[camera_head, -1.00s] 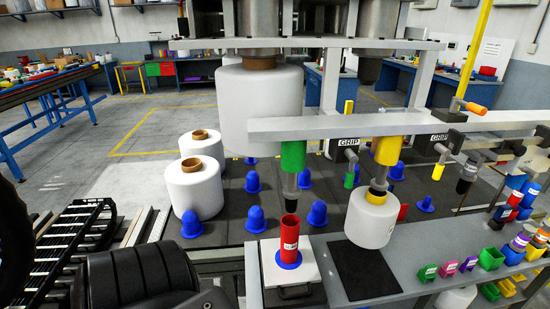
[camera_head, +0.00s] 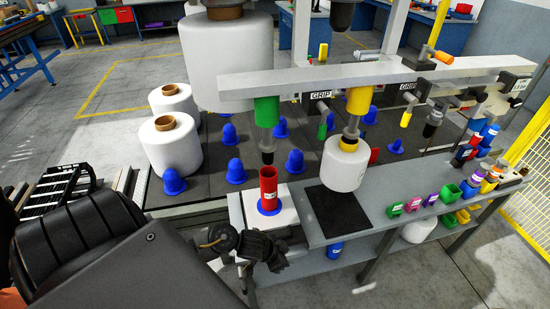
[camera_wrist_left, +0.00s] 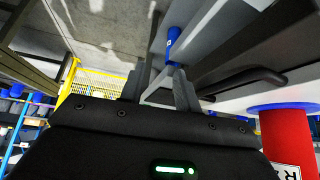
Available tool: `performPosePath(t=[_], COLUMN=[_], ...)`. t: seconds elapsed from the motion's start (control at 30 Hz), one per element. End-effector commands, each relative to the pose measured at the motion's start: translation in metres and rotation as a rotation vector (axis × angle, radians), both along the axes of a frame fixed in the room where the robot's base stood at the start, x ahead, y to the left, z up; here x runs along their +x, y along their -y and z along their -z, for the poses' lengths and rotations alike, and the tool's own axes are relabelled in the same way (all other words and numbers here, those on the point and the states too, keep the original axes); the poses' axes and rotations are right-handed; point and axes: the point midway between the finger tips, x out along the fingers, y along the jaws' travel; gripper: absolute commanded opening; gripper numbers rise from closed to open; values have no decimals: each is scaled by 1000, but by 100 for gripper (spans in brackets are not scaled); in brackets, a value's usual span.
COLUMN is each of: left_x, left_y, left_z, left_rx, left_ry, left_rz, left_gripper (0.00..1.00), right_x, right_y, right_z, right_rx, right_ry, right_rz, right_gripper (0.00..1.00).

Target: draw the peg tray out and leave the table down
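The peg tray (camera_head: 289,217) is a white slab at the near left end of the grey bench. A red tube (camera_head: 268,188) stands upright on its blue base. In the left wrist view the red tube (camera_wrist_left: 287,140) is at the right, near the tray's dark handle (camera_wrist_left: 245,82). My left gripper (camera_head: 277,261) is just in front of the tray's near edge and hides part of it. In the wrist view its fingers (camera_wrist_left: 160,88) are apart and empty, with the handle to the right of them. My right gripper is not in view.
A white bobbin (camera_head: 344,164) hangs over a black mat (camera_head: 335,211) right of the tray. A grey beam (camera_head: 370,80) spans above. Large white bobbins (camera_head: 170,145) and several blue pegs (camera_head: 235,172) stand on the dark deck behind. Open floor lies at the near right.

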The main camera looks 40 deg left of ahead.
Motion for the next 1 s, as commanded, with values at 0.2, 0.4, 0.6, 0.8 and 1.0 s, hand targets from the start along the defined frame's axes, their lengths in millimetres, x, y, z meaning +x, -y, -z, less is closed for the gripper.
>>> performPosePath(t=[0.2, 0.4, 0.6, 0.8, 1.0], left_x=[14, 5, -1, 2, 13], left_y=[-33, -81, -98, -94, -86], left_z=[-88, -108, -113, -102, -68], left_rx=[46, 74, 81, 77, 75], left_ry=[3, -125, -178, -179, -180], left_rz=[166, 172, 155, 153, 153], left_gripper=[32, 32, 32, 32, 32], right_x=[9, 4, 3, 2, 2], right_y=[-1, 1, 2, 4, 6], right_z=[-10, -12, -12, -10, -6], right_rx=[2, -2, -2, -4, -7], right_ry=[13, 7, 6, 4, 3], right_rz=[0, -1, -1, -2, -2], right_gripper=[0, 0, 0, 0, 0])
